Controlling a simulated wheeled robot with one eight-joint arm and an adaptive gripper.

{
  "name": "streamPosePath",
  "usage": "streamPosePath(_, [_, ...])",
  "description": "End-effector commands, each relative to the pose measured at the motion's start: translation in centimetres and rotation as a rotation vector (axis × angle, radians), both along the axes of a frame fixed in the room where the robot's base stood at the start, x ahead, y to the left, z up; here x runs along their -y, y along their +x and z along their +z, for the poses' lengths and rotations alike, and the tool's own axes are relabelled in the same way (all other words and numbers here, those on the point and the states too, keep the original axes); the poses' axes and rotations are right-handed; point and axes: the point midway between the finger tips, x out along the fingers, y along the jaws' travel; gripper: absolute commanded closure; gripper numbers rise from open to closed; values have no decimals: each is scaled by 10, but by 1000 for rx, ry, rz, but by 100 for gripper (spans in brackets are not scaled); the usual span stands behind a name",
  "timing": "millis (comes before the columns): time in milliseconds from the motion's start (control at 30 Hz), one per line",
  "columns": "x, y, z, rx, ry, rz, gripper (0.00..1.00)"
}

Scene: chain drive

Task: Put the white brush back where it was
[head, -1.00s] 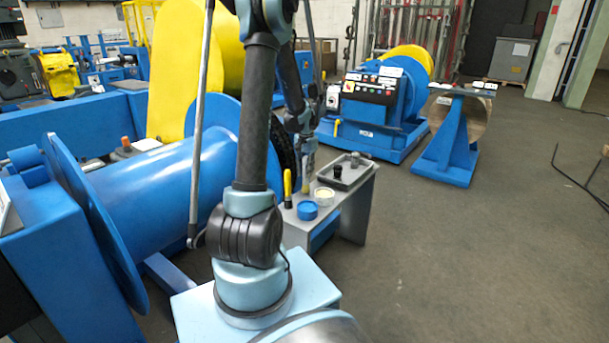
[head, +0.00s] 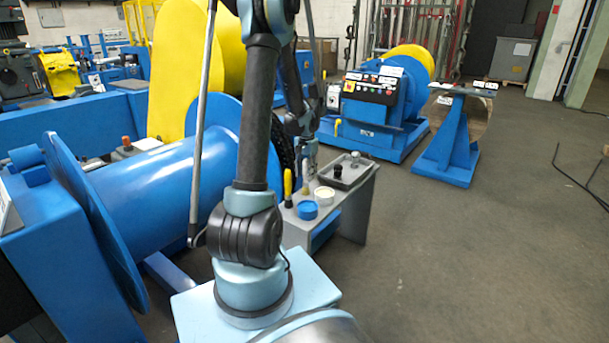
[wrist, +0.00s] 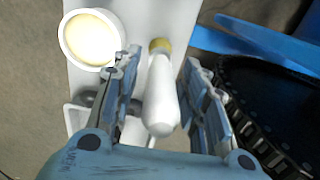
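The white brush (wrist: 161,95) stands roughly upright between the two fingers of my gripper (wrist: 163,88) in the wrist view. Its rounded handle end is nearest the camera and its yellowish end is farther away, by the pale bench top. A narrow gap shows on each side of the handle, so my gripper looks open around it. In the head view my gripper (head: 309,165) is above the small grey bench (head: 357,205), and the brush's yellowish lower end (head: 305,190) shows beneath it; the handle is mostly hidden.
A cream-topped tin (head: 324,194), a blue tin (head: 307,210) and a yellow-and-black tool (head: 288,186) stand close by on the bench. A grey tray (head: 352,180) with dark items is behind right. A large blue reel (head: 150,195) is left. Open floor is right.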

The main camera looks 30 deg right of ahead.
Motion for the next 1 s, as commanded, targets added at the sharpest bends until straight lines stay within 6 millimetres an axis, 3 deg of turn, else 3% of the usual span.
streamPosePath(600, [1,0,96,0,0,0,60])
streamPosePath(867, [0,0,117,0,0,1,60])
streamPosePath(1000, [-18,0,126,4,-4,35,60])
